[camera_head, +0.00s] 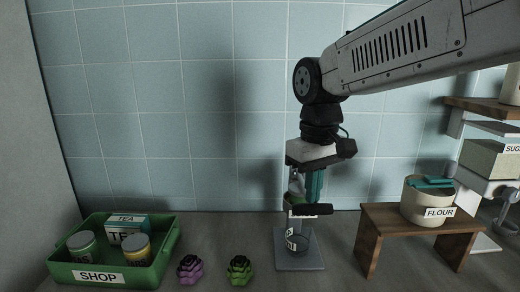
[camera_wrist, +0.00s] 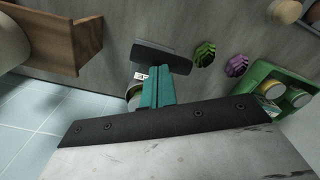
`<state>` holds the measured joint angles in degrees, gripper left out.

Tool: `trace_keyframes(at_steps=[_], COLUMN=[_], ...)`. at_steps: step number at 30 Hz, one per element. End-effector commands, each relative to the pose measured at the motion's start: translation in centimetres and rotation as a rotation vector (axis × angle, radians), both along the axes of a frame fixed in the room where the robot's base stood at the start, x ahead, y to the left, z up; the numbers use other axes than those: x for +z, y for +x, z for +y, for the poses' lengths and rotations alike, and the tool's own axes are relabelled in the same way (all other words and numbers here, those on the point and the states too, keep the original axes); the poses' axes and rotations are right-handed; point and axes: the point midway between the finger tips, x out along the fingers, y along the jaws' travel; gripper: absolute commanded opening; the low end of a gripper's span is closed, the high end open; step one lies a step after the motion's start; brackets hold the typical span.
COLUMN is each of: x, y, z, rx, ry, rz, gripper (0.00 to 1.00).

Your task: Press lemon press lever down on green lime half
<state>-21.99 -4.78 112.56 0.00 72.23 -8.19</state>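The lemon press stands on a grey base plate (camera_head: 302,263) on the counter, with a clear labelled cup (camera_head: 297,241) on it. Its black lever handle (camera_head: 312,210) sticks out roughly level above the cup; it also shows in the wrist view (camera_wrist: 161,57). My gripper (camera_head: 314,197) points down, its teal fingertips right at or just above the handle; whether they touch I cannot tell. In the wrist view the teal fingers (camera_wrist: 158,80) lie side by side, shut, with nothing seen between them.
Purple (camera_head: 189,270) and green (camera_head: 239,270) rosette-shaped things sit left of the press. A wooden stand (camera_head: 411,218) bearing a flour tub (camera_head: 425,203) is close on the right. A tiled wall is behind.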

Motion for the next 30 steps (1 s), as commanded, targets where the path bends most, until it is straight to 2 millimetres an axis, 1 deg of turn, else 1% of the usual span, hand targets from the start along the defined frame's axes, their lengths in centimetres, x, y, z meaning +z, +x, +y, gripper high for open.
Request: trace_keyframes(at_steps=[30], x=[-1.6], y=[0.0], z=[0.0], rx=[0.0], ry=[0.0], rz=[0.0], gripper=[0.0])
